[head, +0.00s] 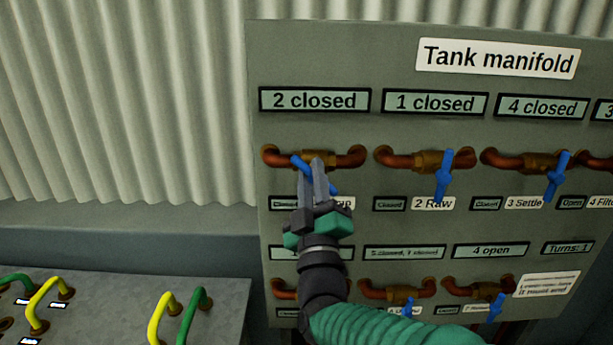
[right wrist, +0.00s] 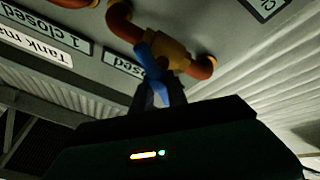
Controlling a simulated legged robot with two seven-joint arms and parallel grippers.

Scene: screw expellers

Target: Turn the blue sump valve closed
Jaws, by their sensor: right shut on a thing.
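The blue sump valve handle (head: 301,162) is at the top left of the tank manifold panel, on a brass valve body (head: 318,154) between copper elbows. The handle lies slanted, its upper end to the left. The label below it is partly hidden by my gripper; only its end, "mp", shows. My right gripper (head: 313,170) comes from below and is shut on the handle. In the right wrist view the blue handle (right wrist: 172,90) shows between the dark fingers (right wrist: 152,98), against the brass body (right wrist: 170,50). My left gripper is not in view.
Two more blue valve handles, for Raw (head: 444,178) and Settle (head: 557,178), hang to the right. Lower valves (head: 408,305) sit beneath, partly behind my arm. A grey bench (head: 110,300) with yellow and green looped handles stands at left. The sign (head: 314,100) above reads "2 closed".

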